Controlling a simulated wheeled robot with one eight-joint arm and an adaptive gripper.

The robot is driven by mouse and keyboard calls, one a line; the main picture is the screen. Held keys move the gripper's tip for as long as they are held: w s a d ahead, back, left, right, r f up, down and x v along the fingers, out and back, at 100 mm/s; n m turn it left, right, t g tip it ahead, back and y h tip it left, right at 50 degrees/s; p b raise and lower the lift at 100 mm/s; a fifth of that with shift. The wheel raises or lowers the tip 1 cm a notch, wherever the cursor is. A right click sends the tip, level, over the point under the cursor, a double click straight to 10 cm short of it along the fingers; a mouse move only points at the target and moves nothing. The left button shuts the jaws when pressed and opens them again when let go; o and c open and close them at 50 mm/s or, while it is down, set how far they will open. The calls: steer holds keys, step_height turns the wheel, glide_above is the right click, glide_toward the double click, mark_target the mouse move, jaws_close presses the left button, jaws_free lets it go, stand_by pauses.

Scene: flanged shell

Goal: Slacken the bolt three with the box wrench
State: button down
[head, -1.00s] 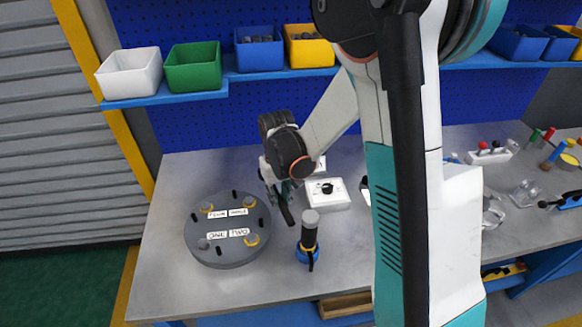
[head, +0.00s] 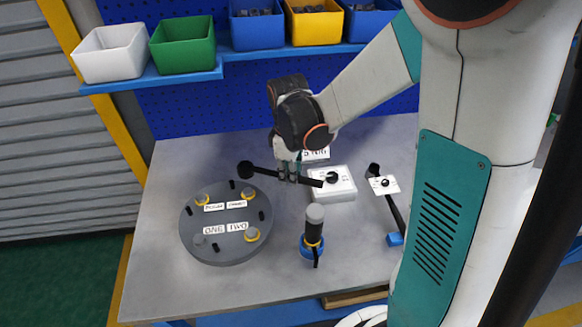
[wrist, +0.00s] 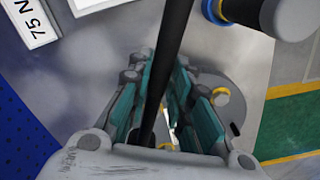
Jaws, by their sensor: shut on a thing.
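My gripper (head: 288,172) is shut on the black box wrench (head: 262,171), held level above the bench. The wrench's round head points left, near the far right edge of the grey flanged disc (head: 226,259). In the wrist view the wrench handle (wrist: 172,55) runs between the teal fingers (wrist: 155,95). The disc has number labels; ONE and TWO are readable, the far two are blurred. The far right bolt (head: 248,193), apparently bolt three, has a yellow ring. The far left bolt (head: 202,200) and near right bolt (head: 252,234) also have yellow rings; the near left bolt (head: 198,239) shows none.
A grey-capped black tool (head: 314,228) stands in a blue holder right of the disc. A white dial box (head: 337,187) sits behind it. Another long black tool (head: 392,208) lies further right. Bins line the blue shelf (head: 240,65) behind. Short black studs rise from the disc.

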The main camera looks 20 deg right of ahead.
steer(key=shift+s+r+n, duration=0.15)
steer(key=shift+r+n, duration=0.3)
steer(key=shift+n, duration=0.05)
steer(key=shift+f, duration=0.1)
steer(key=shift+f+b, duration=2.25)
steer(key=shift+f, duration=0.3)
steer(key=shift+f+b, duration=1.3)
steer(key=shift+f, duration=0.1)
steer(key=w+n+b, duration=0.1)
steer(key=w+n, duration=1.1)
steer(key=w, duration=0.1)
steer(key=shift+w+n, duration=0.3)
stand_by(1.1)
stand_by(0.4)
